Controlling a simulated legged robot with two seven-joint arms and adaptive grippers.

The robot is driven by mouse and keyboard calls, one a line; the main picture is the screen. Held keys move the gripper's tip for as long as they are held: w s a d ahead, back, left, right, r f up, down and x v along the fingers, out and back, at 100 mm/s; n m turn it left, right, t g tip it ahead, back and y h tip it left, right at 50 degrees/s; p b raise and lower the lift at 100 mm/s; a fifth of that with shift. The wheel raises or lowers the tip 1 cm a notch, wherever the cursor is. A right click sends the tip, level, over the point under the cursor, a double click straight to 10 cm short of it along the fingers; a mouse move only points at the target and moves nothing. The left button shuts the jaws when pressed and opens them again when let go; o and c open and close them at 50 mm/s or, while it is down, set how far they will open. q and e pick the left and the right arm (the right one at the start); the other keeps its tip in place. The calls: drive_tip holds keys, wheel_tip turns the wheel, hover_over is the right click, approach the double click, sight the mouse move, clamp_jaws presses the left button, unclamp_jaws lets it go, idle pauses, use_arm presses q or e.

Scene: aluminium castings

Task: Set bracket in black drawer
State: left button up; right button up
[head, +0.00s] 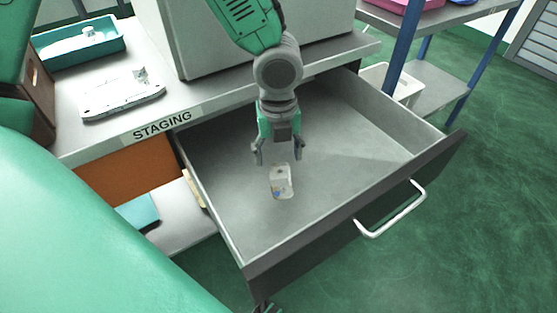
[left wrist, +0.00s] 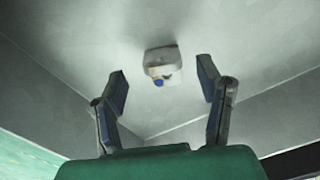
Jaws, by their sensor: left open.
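The black-fronted drawer (head: 330,232) is pulled open, with a grey inside and a pale bar handle. The bracket (head: 282,182), a small whitish casting with a bluish spot, is inside it on or just above the floor, left of the middle. My left gripper (head: 278,160) points down into the drawer, with its fingers spread above and behind the bracket. In the left wrist view the bracket (left wrist: 162,65) shows beyond the open fingertips (left wrist: 162,80), with a visible gap to each finger. My right gripper is not seen clearly in either view.
The counter marked STAGING (head: 163,124) holds a pale flat casting (head: 122,95) and a teal tray (head: 82,45) with a light part in it. A large grey box (head: 215,55) stands behind the arm. A blue-post shelf (head: 403,40) is at right. The drawer floor right of the bracket is clear.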

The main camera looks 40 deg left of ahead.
use_arm(q)
wheel_tip(320, 180, up, 6)
drive_tip(key=shift+r+p, duration=0.1)
drive_tip(key=shift+p, duration=0.95)
